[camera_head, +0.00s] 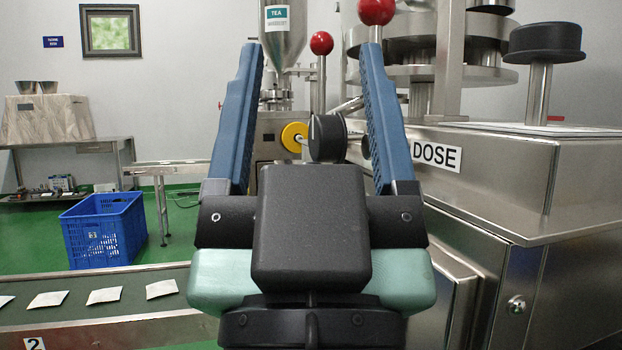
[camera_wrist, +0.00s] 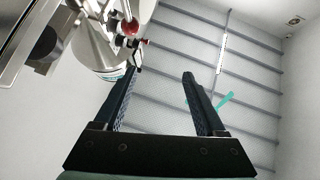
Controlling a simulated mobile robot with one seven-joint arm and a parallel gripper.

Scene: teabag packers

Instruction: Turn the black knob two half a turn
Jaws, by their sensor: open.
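In the head view my gripper (camera_head: 311,48) points up and away, its two blue fingers wide apart with nothing between them. A round black knob (camera_head: 327,138) with a pale line on its top shows beyond the gap between the fingers, by the machine. A second dark round part (camera_head: 366,146) is mostly hidden behind the right finger. I cannot read a number on either, so I cannot tell which is knob two. In the wrist view the open fingers (camera_wrist: 162,74) point toward a wall or ceiling, and I cannot make out the knob there.
Beyond the gripper are a yellow wheel (camera_head: 294,137) and red ball-topped levers (camera_head: 321,43). The steel machine marked DOSE (camera_head: 437,156) fills the right, with a large black cap (camera_head: 545,42) on a post. A conveyor with teabags (camera_head: 104,296) and a blue crate (camera_head: 104,232) are left.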

